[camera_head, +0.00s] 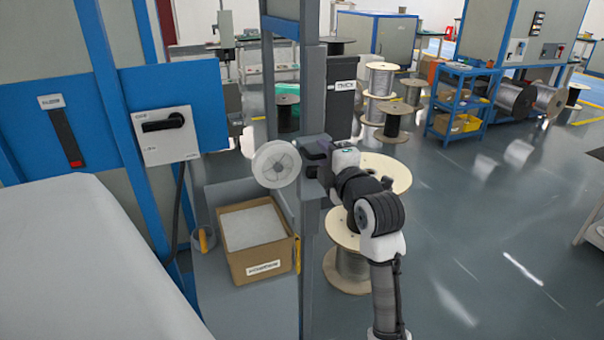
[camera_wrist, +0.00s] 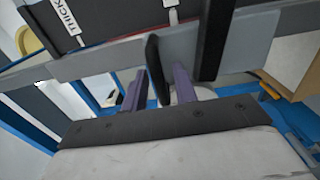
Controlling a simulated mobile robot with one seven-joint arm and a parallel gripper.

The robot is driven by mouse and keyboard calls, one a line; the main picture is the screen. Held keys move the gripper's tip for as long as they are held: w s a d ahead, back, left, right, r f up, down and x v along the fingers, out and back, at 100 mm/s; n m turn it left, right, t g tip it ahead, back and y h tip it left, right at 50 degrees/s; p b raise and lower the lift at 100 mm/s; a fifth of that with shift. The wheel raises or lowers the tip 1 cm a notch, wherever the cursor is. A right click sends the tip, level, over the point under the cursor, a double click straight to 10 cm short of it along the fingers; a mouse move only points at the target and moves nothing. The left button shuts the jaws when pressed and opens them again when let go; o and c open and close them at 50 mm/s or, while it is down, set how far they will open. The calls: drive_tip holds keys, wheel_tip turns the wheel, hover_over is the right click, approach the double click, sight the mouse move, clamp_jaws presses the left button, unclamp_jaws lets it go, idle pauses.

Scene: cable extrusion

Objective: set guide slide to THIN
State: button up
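The guide slide's dark panel (camera_head: 342,92) stands on the grey post and carries a white THICK label. In the wrist view this label (camera_wrist: 67,16) is at the upper left, with a white pointer or slot (camera_wrist: 171,12) to its right. A black upright tab (camera_wrist: 157,70), which looks like the slide's handle, stands in front of a grey bar. My gripper (camera_head: 318,160) is at the post in the head view. In the wrist view its two purple fingers (camera_wrist: 160,88) stand on either side of the tab, with narrow gaps that look open. No THIN label is readable.
A white round reel (camera_head: 276,164) sits left of the post. A cardboard box (camera_head: 262,268) is below it. A black switch lever (camera_head: 163,122) is on the blue cabinet at left. Wooden cable spools (camera_head: 348,274) stand behind my arm.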

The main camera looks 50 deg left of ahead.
clamp_jaws()
wheel_tip(320, 180, down, 15)
drive_tip(key=b, duration=1.4)
drive_tip(key=shift+o, duration=1.5)
unclamp_jaws()
drive_tip(key=shift+d+b, duration=0.1)
drive_tip(key=shift+b, duration=0.2)
drive_tip(key=b+v, duration=0.2)
drive_tip(key=v, duration=0.5)
drive_tip(key=shift+s+d, duration=0.2)
drive_tip(key=shift+d, duration=0.15)
